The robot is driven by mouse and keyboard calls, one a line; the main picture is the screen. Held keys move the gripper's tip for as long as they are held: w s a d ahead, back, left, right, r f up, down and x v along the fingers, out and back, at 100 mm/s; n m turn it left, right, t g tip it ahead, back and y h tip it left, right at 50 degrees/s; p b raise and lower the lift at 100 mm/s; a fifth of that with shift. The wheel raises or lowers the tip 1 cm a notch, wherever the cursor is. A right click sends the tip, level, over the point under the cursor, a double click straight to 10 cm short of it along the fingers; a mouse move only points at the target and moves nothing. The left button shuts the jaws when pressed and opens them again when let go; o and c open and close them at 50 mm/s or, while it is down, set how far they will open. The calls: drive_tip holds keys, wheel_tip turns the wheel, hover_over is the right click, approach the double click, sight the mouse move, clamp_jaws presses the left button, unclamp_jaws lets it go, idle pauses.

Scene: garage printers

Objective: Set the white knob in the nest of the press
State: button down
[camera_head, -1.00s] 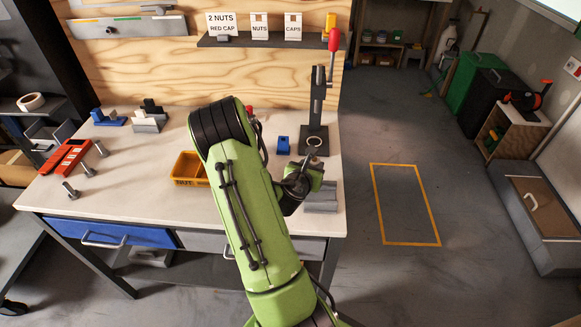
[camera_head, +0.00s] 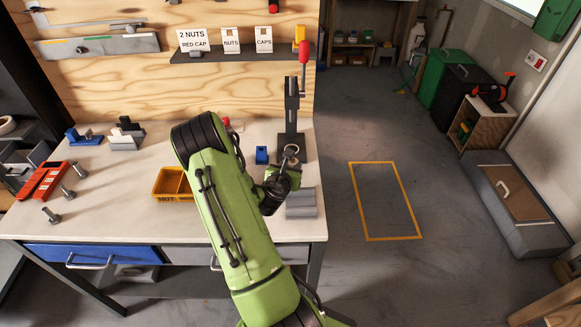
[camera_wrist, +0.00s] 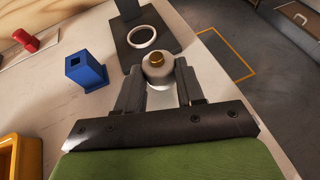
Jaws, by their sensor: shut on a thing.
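The white knob (camera_wrist: 155,68), round with a brass-coloured centre, is held between the fingers of my gripper (camera_wrist: 158,84) in the wrist view. The press (camera_head: 291,106) stands at the right end of the bench, with a dark column, a dark base and a red-handled lever. Its nest shows as a pale ring (camera_wrist: 142,37) on the base, just beyond the knob in the wrist view. The ring also shows in the head view (camera_head: 291,149). The knob appears apart from the ring; its height above the base is unclear.
A blue block (camera_head: 262,155) with a square hole stands left of the press base. A yellow bin (camera_head: 172,184) is left of my arm. A grey stepped block (camera_head: 302,203) lies near the bench's front right edge. A red part (camera_wrist: 36,40) lies further left.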

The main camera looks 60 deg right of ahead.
drive_tip(key=shift+w+d+r+p, duration=0.1)
drive_tip(key=shift+w+d+p, duration=0.2)
drive_tip(key=shift+d+p, duration=0.35)
drive_tip(key=shift+w+d+p, duration=0.3)
drive_tip(key=shift+d+p, duration=0.25)
drive_tip(key=shift+p, duration=0.1)
drive_tip(key=shift+w+d+r+p, duration=0.1)
drive_tip(key=shift+w+d+p, duration=0.2)
drive_tip(key=shift+d+p, duration=0.35)
drive_tip(key=shift+w+d+f+p, duration=0.1)
drive_tip(key=shift+w+d+p, duration=0.3)
drive_tip(key=shift+d, duration=0.2)
drive_tip(key=shift+w+d+p, duration=0.3)
drive_tip(key=shift+d+p, duration=0.2)
drive_tip(key=shift+d, duration=0.1)
drive_tip(key=shift+w+d+f+p, duration=0.1)
drive_tip(key=shift+w+d+p, duration=0.2)
drive_tip(key=shift+d, duration=0.45)
drive_tip(key=shift+w+d+p, duration=0.1)
drive_tip(key=shift+w+d, duration=0.3)
drive_tip(key=shift+d, duration=0.3)
drive_tip(key=shift+f+b, duration=0.35)
drive_tip(key=shift+f, duration=0.3)
drive_tip(key=c, duration=0.6)
unclamp_jaws()
drive_tip(key=shift+s, duration=0.1)
drive_tip(key=shift+a, duration=0.1)
